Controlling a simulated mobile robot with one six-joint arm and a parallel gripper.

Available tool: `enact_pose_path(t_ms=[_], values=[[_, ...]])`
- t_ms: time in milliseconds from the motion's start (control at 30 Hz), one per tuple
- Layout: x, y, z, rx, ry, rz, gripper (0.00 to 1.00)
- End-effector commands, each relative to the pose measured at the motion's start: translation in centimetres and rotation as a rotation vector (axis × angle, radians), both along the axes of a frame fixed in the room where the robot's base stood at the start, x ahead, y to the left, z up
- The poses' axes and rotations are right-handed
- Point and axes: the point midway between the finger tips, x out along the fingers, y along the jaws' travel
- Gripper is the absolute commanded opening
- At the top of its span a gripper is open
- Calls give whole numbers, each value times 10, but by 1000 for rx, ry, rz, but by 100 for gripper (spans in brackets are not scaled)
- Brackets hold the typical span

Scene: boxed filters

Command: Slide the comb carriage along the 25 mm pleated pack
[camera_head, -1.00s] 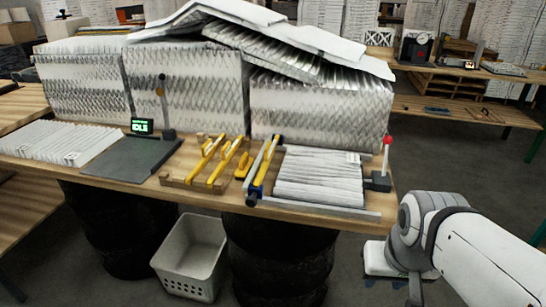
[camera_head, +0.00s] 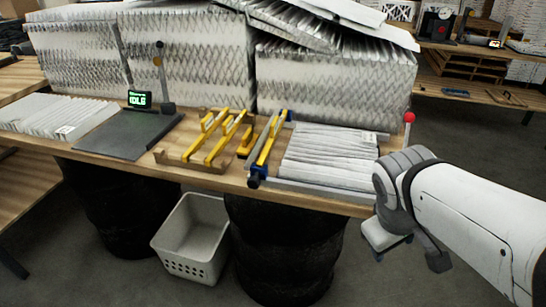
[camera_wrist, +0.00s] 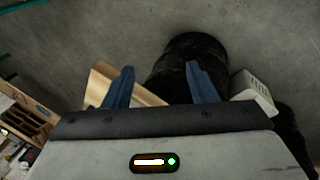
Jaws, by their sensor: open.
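The pleated pack (camera_head: 328,154), white with many folds, lies in a grey tray at the right end of the bench. The comb carriage (camera_head: 267,143), a yellow and blue bar with a dark knob at its near end, stands at the pack's left edge. My gripper (camera_wrist: 160,68) is open and empty in the wrist view, its two blue fingers apart over the floor. In the head view my wrist is off the bench's right front corner, right of and below the pack, clear of the carriage; the fingers are hard to make out there.
Yellow combs (camera_head: 217,142) sit in a wooden rack left of the carriage. A red-knobbed lever (camera_head: 409,119) stands right of the pack. Stacked pleated filters (camera_head: 335,84) line the back. A white basket (camera_head: 192,240) and dark drums stand below.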

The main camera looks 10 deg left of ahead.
Motion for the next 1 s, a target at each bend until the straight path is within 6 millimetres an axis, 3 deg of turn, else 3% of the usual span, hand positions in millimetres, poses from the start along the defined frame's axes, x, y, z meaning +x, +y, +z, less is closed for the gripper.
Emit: enact_pose_path(t_ms=[33,167,267,367,500,600,733,833,1000], values=[[12,7,-32,-99,16,152,52],[45,26,-54,-391,41,534,52],[72,52,-65,-629,45,806,52],[97,91,-72,-883,33,1052,52],[119,164,-75,-1258,-11,1333,52],[120,218,-73,-1503,-59,1462,52],[112,273,-67,-1746,-114,1547,52],[105,299,-63,-1862,-145,1571,52],[107,314,-59,-1935,-163,1579,52]])
